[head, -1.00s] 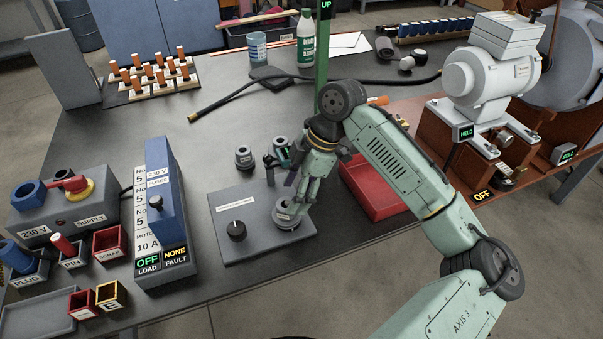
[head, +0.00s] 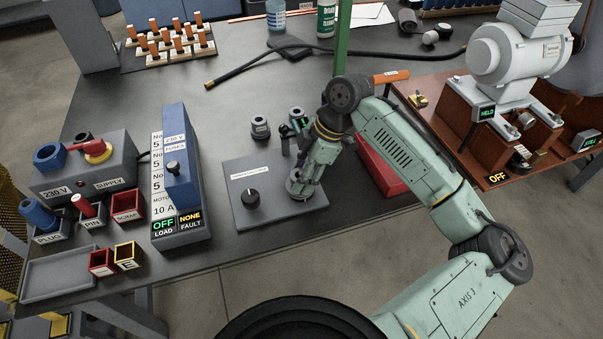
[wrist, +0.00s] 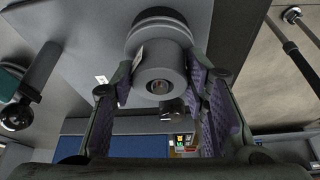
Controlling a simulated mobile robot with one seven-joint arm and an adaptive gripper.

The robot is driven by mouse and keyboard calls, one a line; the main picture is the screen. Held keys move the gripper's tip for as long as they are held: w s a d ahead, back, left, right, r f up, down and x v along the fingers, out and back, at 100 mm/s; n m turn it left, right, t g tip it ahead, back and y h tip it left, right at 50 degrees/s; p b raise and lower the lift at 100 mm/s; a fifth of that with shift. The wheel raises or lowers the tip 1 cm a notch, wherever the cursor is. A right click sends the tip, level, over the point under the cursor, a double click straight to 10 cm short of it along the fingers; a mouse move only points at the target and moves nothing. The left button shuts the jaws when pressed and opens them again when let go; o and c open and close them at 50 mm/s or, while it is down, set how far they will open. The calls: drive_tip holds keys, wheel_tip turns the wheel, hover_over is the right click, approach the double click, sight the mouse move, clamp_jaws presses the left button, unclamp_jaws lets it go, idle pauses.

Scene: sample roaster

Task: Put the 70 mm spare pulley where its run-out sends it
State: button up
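My gripper (head: 299,186) points down at the near right part of a grey test plate with a black knob (head: 251,197). A grey round pulley (head: 297,192) sits there on a dark round base. In the wrist view the pulley (wrist: 160,62) stands between my two purple-padded fingers, its bore facing the camera. The pads lie close on both sides; I cannot tell whether they press on it. Its size marking is not readable. Another grey round part (head: 260,127) stands behind the plate, beside a post-like device with a green readout (head: 303,122).
A scrap bin (head: 126,206), a pin bin (head: 90,219) and two small bins (head: 101,263) stand at left. A red tray (head: 390,178) lies right, behind my arm. The fuse box (head: 180,190) is left of the plate. A black cable (head: 260,68) crosses the table behind.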

clamp_jaws()
drive_tip(key=shift+r, duration=0.15)
drive_tip(key=shift+r+p, duration=2.9)
drive_tip(key=shift+r, duration=0.75)
